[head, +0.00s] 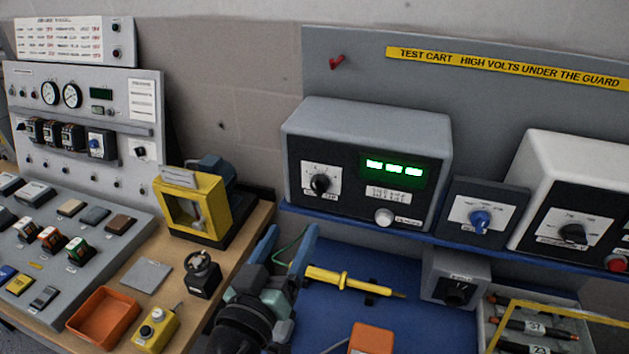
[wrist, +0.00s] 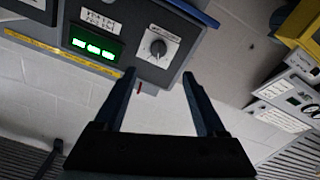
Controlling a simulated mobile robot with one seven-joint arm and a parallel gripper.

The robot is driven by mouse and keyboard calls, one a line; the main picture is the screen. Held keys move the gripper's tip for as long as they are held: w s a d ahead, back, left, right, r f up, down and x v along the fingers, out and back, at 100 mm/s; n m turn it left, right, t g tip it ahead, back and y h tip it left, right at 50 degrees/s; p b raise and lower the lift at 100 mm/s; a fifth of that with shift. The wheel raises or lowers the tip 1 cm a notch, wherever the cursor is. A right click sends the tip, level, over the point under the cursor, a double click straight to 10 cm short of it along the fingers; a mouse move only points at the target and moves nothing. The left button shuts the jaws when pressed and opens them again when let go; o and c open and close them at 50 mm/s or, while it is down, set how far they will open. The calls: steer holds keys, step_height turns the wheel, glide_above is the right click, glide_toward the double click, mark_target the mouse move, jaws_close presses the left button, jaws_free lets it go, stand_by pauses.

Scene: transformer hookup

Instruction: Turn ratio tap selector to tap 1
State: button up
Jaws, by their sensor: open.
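The selector labels are too small to read, so I cannot tell which knob is the ratio tap selector. A black pointer knob (head: 320,184) sits on a white dial plate at the left of the grey meter box (head: 370,125). It also shows, with the picture turned over, in the wrist view (wrist: 158,47), beyond my fingertips. A blue knob (head: 480,221) is on the small dark panel to the right, and another black knob (head: 572,233) is on the white box. My gripper (head: 290,240) is open and empty, below and in front of the meter box, touching no knob.
A blue shelf edge (head: 400,235) runs under the boxes. A yellow probe (head: 345,281) lies on the blue mat right of my gripper. A yellow-framed device (head: 192,215) and a small black rotary switch (head: 202,272) stand to the left. A red button (head: 616,262) is far right.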

mark_target(315, 188)
steer(key=p+x, duration=0.3)
steer(key=x, duration=0.9)
steer(key=shift+s+d+r, duration=0.1)
jaws_close()
